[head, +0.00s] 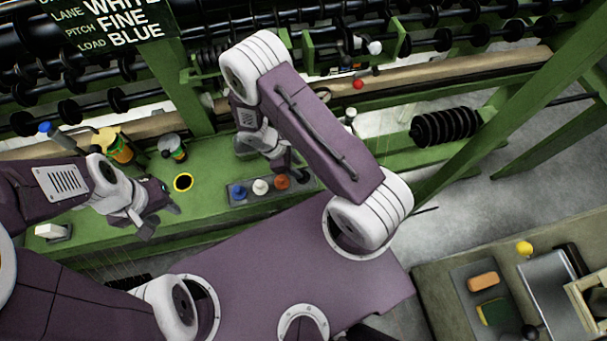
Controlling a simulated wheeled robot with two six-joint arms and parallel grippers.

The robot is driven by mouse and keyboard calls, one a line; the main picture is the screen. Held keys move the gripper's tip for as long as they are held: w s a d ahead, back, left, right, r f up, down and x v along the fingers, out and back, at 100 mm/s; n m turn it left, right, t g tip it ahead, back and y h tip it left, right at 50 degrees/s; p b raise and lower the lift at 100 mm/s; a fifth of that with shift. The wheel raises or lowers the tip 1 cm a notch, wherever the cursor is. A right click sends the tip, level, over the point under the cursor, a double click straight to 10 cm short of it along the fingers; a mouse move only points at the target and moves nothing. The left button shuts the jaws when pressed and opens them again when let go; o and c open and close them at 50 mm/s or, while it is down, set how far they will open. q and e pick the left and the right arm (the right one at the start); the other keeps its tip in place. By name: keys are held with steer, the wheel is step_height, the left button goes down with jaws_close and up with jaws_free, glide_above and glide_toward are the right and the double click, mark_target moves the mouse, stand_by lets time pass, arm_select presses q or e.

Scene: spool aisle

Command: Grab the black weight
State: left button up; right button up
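A black ribbed stack of discs (446,127), the thing here that looks most like the black weight, rests by the green rail right of my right arm. No gripper touches it. My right gripper (290,163) is above the bench, behind the tray of knobs and left of the ribbed stack. Its fingers are partly hidden by my arm, so its opening is unclear.
Green posts and roller racks stand behind. A side table (435,283) is at lower right.

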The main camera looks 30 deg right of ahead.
mark_target(303, 173)
steer(key=x, duration=0.4)
steer(key=shift+s+d+f+p, duration=0.1)
steer(key=shift+f+p, duration=0.2)
steer(key=shift+f, duration=0.1)
steer(key=shift+d+f, duration=0.15)
steer(key=shift+f, duration=0.1)
jaws_close()
steer(key=shift+r, duration=0.15)
